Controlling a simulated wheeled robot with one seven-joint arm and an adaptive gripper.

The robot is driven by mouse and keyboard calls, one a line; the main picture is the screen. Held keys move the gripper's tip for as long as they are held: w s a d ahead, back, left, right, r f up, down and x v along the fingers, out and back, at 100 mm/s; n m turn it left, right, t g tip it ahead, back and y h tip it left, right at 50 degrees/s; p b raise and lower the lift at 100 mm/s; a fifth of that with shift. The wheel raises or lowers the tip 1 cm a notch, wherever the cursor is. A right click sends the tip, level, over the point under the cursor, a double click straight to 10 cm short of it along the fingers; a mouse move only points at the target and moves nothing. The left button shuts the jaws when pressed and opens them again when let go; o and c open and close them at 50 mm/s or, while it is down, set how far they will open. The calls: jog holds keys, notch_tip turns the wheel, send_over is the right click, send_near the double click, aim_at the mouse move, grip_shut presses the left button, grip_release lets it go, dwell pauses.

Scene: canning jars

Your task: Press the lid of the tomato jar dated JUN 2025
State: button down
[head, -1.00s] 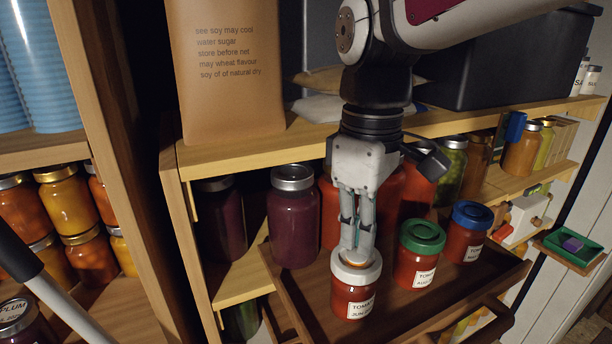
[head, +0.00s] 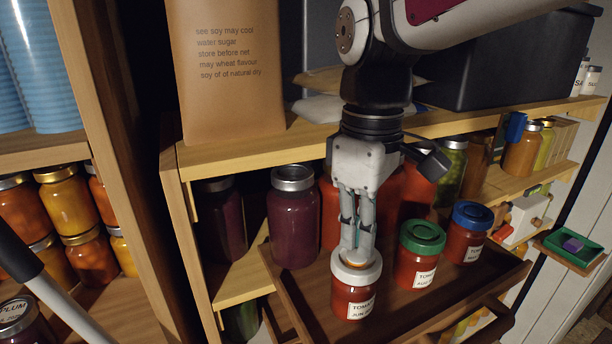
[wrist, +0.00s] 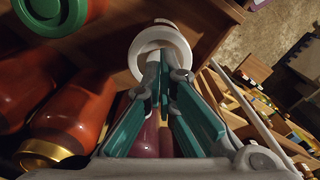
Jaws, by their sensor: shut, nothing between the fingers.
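The tomato jar (head: 352,300) with a white lid (head: 343,274) stands upright at the front of a wooden tray (head: 310,318). Its label reads TOMATO and JUN, with the year too small to read surely. My gripper (head: 354,258) points down with its fingers shut and empty. Its tips are at the white lid, appearing to touch it and covering part of its top. In the wrist view the fingertips (wrist: 164,56) overlap the white lid ring (wrist: 140,58).
Jars with a green lid (head: 422,237) and a blue lid (head: 473,215) stand right of it on the tray. A dark purple jar (head: 293,228) and several red jars stand behind. The wooden shelf (head: 240,150) lies above, beside my arm.

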jog(key=shift+f, duration=0.9)
dwell(0.6)
jog(key=shift+r+p, duration=2.25)
jog(key=shift+r, duration=1.3)
jog(key=s+d+f+m+t+b, duration=0.1)
jog(key=s+d+f+m+t, duration=0.1)
jog(key=s+d+m, duration=0.3)
jog(key=s+d+f+m+t+b, duration=0.1)
jog(key=s+d+f+m+t, duration=0.1)
jog(key=s+d+m, duration=0.3)
jog(key=shift+s+d+m+t, duration=0.15)
jog(key=shift+s+m+t, duration=0.2)
jog(key=shift+t, duration=0.45)
